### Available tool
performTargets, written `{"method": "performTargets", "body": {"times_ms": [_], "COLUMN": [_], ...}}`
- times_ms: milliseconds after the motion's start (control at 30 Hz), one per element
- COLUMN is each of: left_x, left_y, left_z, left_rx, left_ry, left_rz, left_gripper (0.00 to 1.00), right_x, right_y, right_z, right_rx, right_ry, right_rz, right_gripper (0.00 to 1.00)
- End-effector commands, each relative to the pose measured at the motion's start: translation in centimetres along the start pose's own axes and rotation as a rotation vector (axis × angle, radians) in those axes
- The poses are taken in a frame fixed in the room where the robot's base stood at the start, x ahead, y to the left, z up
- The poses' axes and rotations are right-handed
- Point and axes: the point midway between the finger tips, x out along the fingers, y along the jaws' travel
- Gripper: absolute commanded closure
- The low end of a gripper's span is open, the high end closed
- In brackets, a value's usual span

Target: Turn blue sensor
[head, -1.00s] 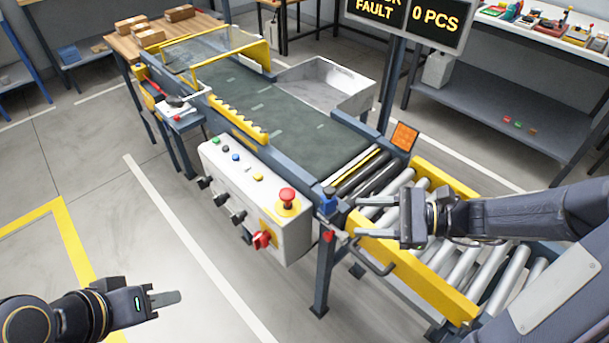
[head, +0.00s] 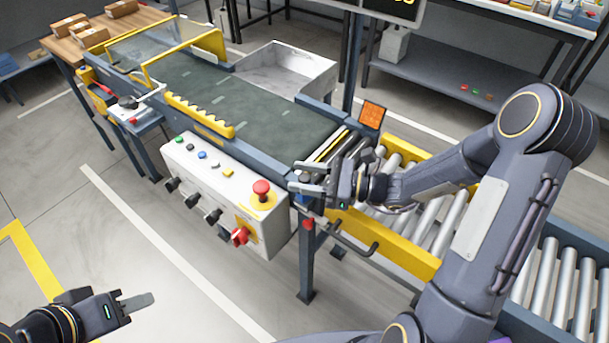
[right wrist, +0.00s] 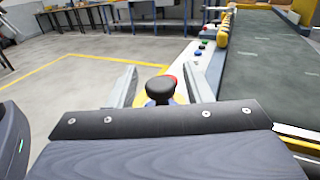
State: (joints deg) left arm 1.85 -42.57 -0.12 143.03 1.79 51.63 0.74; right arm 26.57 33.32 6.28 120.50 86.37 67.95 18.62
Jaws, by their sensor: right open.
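The blue sensor (head: 303,181) sits at the near corner of the conveyor frame, beside the control box. In the right wrist view its round black top (right wrist: 160,86) stands between the two fingers, with a clear gap on each side. My right gripper (head: 297,176) is open around the sensor and partly hides it in the head view. The gripper also shows in the right wrist view (right wrist: 160,76). My left gripper (head: 145,301) is at the lower left over the floor, away from the conveyor. Its fingers are seen edge-on, so their opening is unclear.
The white control box (head: 225,190) carries buttons, knobs, a red emergency stop (head: 261,188) and a red rotary switch (head: 240,236). An orange panel (head: 372,115) stands behind the gripper. A yellow rail (head: 390,245) and rollers lie right of it. Floor at left is free.

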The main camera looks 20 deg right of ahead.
Motion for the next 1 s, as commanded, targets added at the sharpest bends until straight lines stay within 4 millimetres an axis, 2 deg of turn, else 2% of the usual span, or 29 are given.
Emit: {"method": "performTargets", "body": {"times_ms": [167, 500, 667, 1000], "left_x": [0.0, 0.0, -0.5, -1.7], "left_y": [0.0, 0.0, 0.2, 0.8], "left_z": [0.0, 0.0, -0.2, -0.9], "left_rx": [0.0, 0.0, 0.0, 0.0], "left_ry": [0.0, 0.0, 0.0, 0.0], "left_rz": [0.0, 0.0, 0.0, 0.0], "left_gripper": [0.64, 0.64, 0.64, 0.64], "right_x": [0.0, 0.0, 0.0, 0.0], "right_y": [0.0, 0.0, -0.1, -0.1], "right_z": [0.0, 0.0, 0.2, 0.1], "right_rx": [-0.001, -0.001, -0.002, -0.002], "right_ry": [0.0, 0.0, -0.003, -0.002], "right_rz": [0.0, 0.0, 0.045, 0.324], "right_gripper": [0.54, 0.96, 0.96, 0.96]}}
